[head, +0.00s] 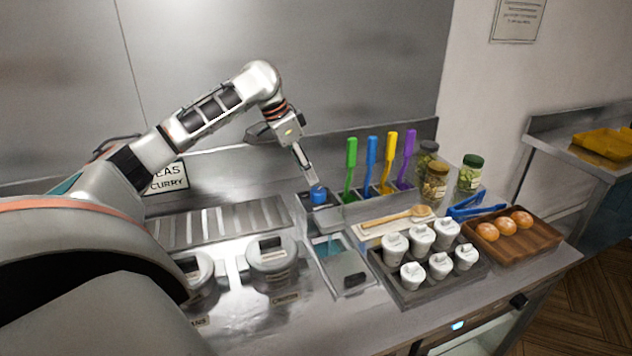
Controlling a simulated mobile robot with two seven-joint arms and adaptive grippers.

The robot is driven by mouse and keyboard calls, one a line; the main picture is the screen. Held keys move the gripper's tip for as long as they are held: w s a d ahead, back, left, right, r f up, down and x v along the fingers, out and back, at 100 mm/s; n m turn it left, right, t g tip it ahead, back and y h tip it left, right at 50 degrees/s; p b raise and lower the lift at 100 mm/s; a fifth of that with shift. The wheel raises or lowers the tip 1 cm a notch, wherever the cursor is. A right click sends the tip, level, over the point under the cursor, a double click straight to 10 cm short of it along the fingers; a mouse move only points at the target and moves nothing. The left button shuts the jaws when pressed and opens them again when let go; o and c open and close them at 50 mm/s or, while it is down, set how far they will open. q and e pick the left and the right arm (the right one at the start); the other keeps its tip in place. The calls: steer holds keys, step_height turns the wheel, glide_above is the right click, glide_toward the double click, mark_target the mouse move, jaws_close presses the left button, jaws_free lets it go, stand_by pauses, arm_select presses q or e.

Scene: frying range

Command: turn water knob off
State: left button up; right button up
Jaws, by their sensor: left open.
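A blue round knob (318,195) sits at the back of the counter, above a small water basin (326,247); it looks like the water knob. My left gripper (311,181) reaches down from above with its fingertips right at the top of the knob. The left gripper is open, though its fingers look close together from this angle. I cannot tell whether the fingers touch the knob. Which way the knob is turned does not show. My right gripper is not in view.
Upright coloured utensils (371,165) stand just right of the knob, with jars (434,182) beyond. Lidded pots (272,262) are at the front left.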

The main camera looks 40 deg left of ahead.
mark_target(317, 190)
arm_select(q)
steer(key=shift+x, duration=3.85)
steer(key=c, duration=1.1)
